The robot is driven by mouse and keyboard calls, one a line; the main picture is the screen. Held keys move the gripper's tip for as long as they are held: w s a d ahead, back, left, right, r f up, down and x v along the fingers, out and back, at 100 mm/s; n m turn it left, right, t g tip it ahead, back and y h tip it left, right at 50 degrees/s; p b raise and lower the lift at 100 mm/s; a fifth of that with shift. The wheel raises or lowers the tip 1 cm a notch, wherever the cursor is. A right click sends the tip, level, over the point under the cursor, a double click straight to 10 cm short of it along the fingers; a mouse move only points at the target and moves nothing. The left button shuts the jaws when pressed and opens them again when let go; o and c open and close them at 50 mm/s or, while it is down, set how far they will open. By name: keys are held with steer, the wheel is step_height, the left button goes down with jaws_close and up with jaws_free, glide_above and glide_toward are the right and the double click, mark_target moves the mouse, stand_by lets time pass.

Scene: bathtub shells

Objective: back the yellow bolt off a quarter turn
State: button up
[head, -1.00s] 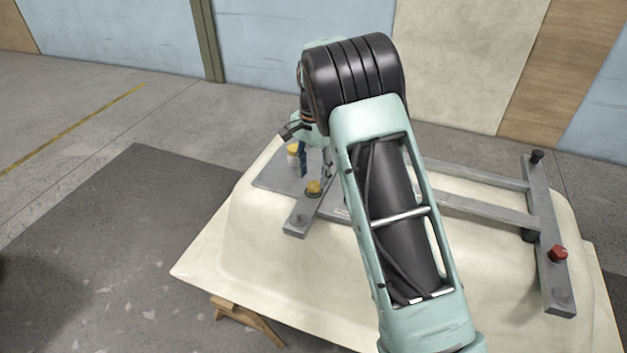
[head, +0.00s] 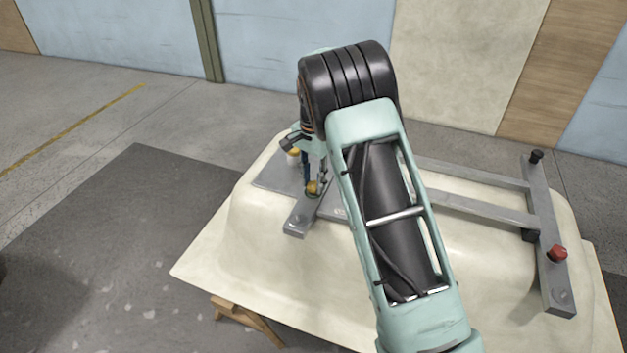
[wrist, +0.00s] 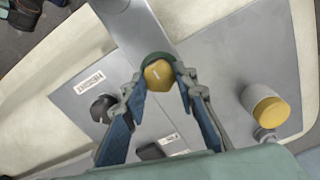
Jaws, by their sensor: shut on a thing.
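The yellow bolt (head: 312,187) stands on the near left end of a grey metal frame on the upturned shell. In the wrist view the bolt (wrist: 158,75) has a faceted yellow head with a small pale mark and a dark green collar around its far side. My gripper (wrist: 161,77) has its two blue-lined fingertips on opposite sides of the head, shut on it. In the head view my gripper (head: 314,181) comes down onto the bolt from above, and its fingers partly cover the head.
A black knob (wrist: 102,108) is left of the fingers. A red bolt (head: 557,253) and a black bolt (head: 537,156) sit on the frame's right bar.

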steer(key=shift+n, duration=0.4)
steer(key=n, duration=1.7)
steer(key=shift+n, duration=0.3)
stand_by(0.4)
steer(key=o, duration=1.2)
steer(key=shift+c, duration=0.2)
